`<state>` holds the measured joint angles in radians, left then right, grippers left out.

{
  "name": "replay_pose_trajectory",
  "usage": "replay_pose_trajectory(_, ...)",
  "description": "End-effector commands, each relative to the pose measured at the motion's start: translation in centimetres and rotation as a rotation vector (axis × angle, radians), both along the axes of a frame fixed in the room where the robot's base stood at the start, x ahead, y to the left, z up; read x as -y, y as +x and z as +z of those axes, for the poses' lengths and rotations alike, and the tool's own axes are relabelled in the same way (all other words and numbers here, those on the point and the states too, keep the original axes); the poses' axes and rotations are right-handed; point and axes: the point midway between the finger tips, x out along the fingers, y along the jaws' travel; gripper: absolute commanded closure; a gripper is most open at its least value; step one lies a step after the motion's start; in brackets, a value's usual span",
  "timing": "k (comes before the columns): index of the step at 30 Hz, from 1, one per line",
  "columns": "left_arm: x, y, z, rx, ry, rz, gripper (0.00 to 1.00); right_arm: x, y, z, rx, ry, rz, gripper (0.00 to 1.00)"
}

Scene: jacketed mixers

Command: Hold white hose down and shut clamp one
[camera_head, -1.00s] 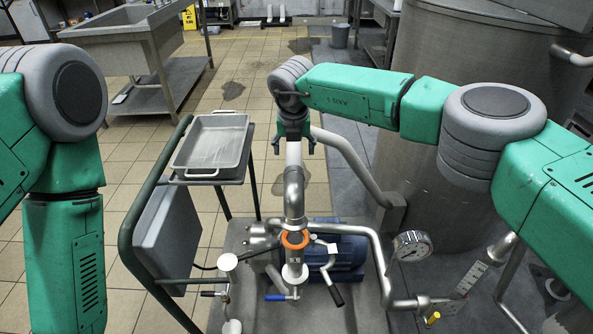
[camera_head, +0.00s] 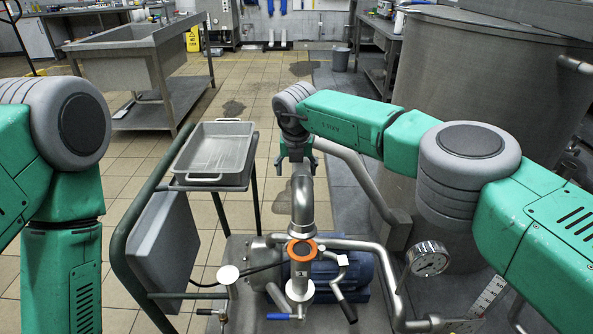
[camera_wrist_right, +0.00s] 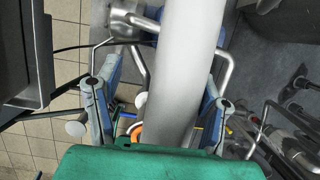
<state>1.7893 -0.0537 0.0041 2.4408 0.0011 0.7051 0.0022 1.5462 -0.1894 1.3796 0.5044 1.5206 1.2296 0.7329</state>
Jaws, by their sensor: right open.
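A pale white-grey hose (camera_wrist_right: 172,75) runs between the fingers of my right gripper (camera_wrist_right: 160,85) in the right wrist view. The fingers are open, one on each side; I cannot tell whether either touches it. I cannot tell which part is clamp one. My left gripper is out of frame.
A metal tray (camera_head: 214,152) rests on a green-framed cart left of the hose. A pressure gauge (camera_head: 427,259) stands on the piping at right. A blue motor (camera_head: 340,277) sits behind the elbow. A large steel vessel (camera_head: 470,90) fills the right background.

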Motion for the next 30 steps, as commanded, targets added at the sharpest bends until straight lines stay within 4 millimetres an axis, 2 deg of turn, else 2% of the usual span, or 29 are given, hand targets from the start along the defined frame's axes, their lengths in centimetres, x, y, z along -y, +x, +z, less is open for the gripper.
replay_pose_trajectory(1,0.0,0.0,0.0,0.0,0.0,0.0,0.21,0.2,0.1,0.0,0.001,0.002,-0.002,0.38)
replay_pose_trajectory(2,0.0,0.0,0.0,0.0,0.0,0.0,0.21,0.3,0.1,0.0,0.001,0.002,-0.001,0.45)
replay_pose_trajectory(3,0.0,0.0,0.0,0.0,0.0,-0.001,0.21,0.3,0.1,0.0,0.0,0.004,-0.001,0.59)
replay_pose_trajectory(6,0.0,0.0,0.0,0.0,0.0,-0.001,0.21,0.4,0.1,0.0,0.001,0.007,0.001,0.89)
replay_pose_trajectory(16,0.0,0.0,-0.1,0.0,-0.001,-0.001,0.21,0.3,0.1,-0.2,-0.001,-0.004,-0.004,0.88)
replay_pose_trajectory(30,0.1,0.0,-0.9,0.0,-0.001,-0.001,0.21,0.1,0.0,-1.7,-0.003,0.001,0.0,0.89)
